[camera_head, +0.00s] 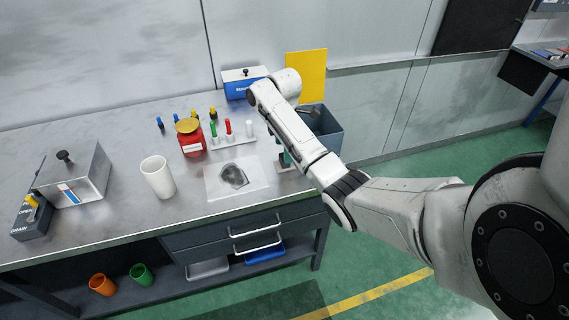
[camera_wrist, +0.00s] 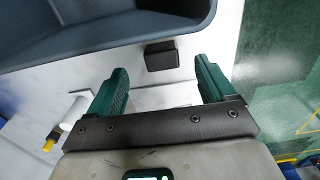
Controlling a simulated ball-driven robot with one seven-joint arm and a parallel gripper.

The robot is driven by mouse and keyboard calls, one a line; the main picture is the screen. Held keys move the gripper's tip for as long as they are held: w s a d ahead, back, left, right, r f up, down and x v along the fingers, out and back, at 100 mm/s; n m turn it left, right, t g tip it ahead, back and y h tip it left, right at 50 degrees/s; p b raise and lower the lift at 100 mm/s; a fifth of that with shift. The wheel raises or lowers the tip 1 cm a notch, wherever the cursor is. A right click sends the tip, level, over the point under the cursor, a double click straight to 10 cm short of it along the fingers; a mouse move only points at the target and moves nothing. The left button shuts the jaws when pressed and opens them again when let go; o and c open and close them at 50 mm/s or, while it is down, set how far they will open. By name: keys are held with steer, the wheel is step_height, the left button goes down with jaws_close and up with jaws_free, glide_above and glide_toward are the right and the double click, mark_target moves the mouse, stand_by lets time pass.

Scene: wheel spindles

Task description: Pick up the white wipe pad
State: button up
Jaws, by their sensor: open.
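My gripper (camera_head: 284,160) is over the right end of the bench in the head view, partly hidden by my arm. In the wrist view my gripper (camera_wrist: 162,68) has its two green fingers apart, with a pale flat patch between them. I cannot tell whether that patch is the white wipe pad or the bench surface. A small dark block (camera_wrist: 161,55) is just beyond the fingertips. A white sheet (camera_head: 214,190) with a dark grey patch (camera_head: 233,177) on it lies to the left of my gripper in the head view.
A blue-grey bin (camera_head: 324,130) stands behind my gripper; its wall (camera_wrist: 110,42) fills the top of the wrist view. The bench's right edge is close.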

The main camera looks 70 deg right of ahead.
steer(key=shift+s+f+p, duration=0.1)
steer(key=shift+f+p, duration=0.5)
steer(key=shift+f, duration=2.2)
steer(key=c, duration=1.1)
steer(key=shift+c, duration=0.2)
steer(key=shift+a+r, duration=0.1)
steer(key=shift+r, duration=0.05)
